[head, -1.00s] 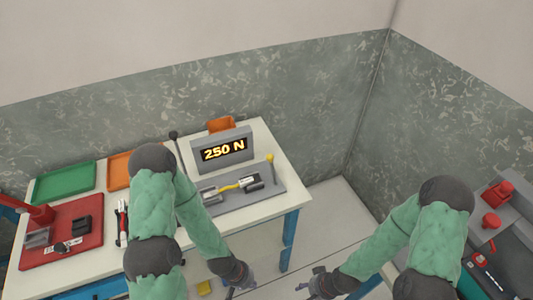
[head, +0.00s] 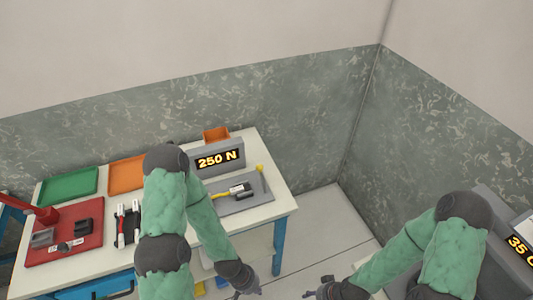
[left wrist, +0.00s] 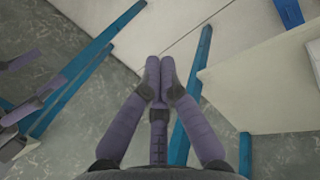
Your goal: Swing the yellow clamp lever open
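A thin lever with a round yellow knob (head: 259,168) stands at the right end of a grey fixture plate (head: 252,203) on the left table. A yellow bar (head: 222,194) lies across the middle of the same plate, next to a dark and white block (head: 240,190). It is too small to tell which yellow part is the clamp lever. My left gripper (head: 248,290) is low in front of the table, away from the fixture. In the left wrist view its fingertips (left wrist: 160,65) are together with nothing between them. My right gripper (head: 318,292) is at the bottom edge, partly cut off.
A display reading 250 N (head: 217,160) stands behind the plate. Green (head: 69,185) and orange (head: 127,174) trays and a red board (head: 75,252) are on the table's left. My left arm crosses in front of the table. Another display (head: 522,249) is at far right.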

